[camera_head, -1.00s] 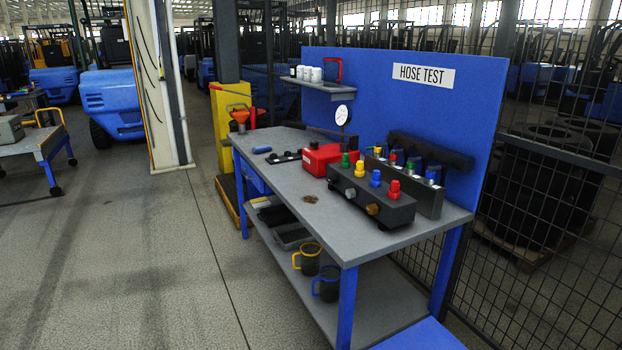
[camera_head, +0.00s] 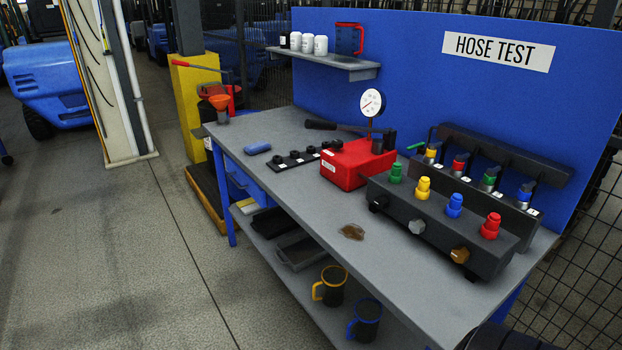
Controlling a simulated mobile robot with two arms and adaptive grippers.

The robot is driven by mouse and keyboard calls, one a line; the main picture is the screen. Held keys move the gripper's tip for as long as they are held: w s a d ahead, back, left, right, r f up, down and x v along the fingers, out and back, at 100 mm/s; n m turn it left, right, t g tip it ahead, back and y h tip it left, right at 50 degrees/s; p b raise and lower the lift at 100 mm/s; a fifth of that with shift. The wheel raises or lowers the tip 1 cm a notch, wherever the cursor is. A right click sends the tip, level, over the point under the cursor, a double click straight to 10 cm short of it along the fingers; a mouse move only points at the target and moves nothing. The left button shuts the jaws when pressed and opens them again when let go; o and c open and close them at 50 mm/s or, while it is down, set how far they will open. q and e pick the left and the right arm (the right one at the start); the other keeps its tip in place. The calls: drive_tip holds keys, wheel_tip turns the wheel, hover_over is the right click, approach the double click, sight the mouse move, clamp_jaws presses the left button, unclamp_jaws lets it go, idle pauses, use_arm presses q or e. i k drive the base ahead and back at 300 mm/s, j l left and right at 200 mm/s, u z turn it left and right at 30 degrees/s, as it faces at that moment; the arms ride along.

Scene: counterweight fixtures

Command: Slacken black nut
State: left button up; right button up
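A dark manifold block (camera_head: 440,222) stands on the grey bench, with green, yellow, blue and red caps on its top. Its front face carries a black round fitting (camera_head: 378,202) at the left, a silver hex fitting (camera_head: 417,226) in the middle and a brass hex fitting (camera_head: 460,254) at the right. The black fitting is small and its shape is hard to make out. A black strip (camera_head: 285,163) with several small black round pieces lies further back on the bench. Neither of my grippers is in view.
The bench top (camera_head: 300,205) has free room in front of the manifold, with a brown stain (camera_head: 352,231) there. A red box (camera_head: 352,165) with a gauge (camera_head: 372,103) stands behind left. A blue panel (camera_head: 400,60) closes the back. Mugs (camera_head: 330,287) stand on the lower shelf.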

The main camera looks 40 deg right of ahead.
sight(381, 202)
drive_tip(key=i+j+z, duration=0.1)
drive_tip(key=i+z, duration=0.35)
drive_tip(key=i+j+z, duration=0.4)
drive_tip(key=i, duration=0.15)
drive_tip(key=l, duration=0.1)
